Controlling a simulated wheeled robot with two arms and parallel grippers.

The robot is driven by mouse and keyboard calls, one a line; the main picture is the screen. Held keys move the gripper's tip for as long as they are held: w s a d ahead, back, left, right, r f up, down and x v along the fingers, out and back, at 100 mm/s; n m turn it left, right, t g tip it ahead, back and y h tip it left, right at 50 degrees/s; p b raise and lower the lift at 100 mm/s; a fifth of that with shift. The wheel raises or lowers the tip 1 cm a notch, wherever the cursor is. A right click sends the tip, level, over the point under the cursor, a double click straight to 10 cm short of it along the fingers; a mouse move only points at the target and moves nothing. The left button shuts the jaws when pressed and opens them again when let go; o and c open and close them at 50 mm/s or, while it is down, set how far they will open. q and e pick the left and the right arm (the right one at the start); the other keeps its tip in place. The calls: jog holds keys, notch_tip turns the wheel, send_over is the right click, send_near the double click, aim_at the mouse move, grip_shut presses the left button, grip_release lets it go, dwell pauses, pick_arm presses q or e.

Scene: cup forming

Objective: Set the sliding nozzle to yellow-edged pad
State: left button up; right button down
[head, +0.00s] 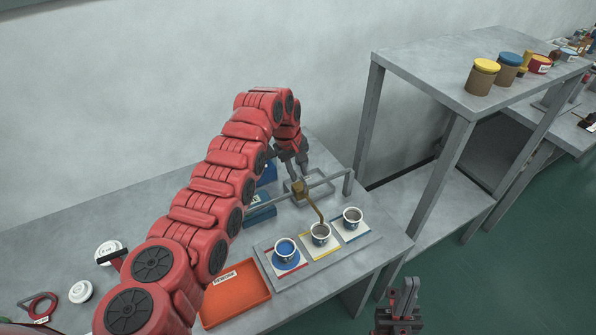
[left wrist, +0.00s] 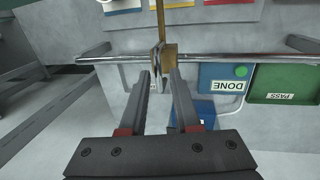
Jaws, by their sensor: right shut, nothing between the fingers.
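The brass sliding nozzle (head: 299,188) sits on a metal rail (head: 325,181), and its bent spout reaches to the middle cup (head: 320,234). That cup stands on the yellow-edged pad (head: 323,252). In the left wrist view the nozzle's block (left wrist: 169,58) shows with a thin grey plate on its side. My left gripper (head: 292,163) is behind the rail, close to the nozzle. Its fingers (left wrist: 159,75) are apart, with the tips just short of the block and nothing clasped; contact is not clear. My right gripper (head: 408,284) is shut and empty, off the table's front edge.
A cup with blue content (head: 285,247) stands left on a red-edged pad, and another cup (head: 352,215) stands right on a blue-edged pad. An orange tray (head: 236,292) lies at left front. Blue DONE (left wrist: 222,84) and green PASS (left wrist: 285,83) bins are near the rail. A shelf (head: 440,60) rises right.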

pick_arm(q)
jog(key=shift+o, duration=0.7)
jog(key=shift+d, duration=0.15)
jog(key=shift+a+r, duration=0.2)
notch_tip(320, 180, up, 17)
jog(key=s+a+b, duration=0.2)
jog(key=b, duration=0.1)
jog(key=shift+a+f+b, duration=0.15)
jog(key=shift+a+b, duration=0.15)
jog(key=shift+w, duration=0.1)
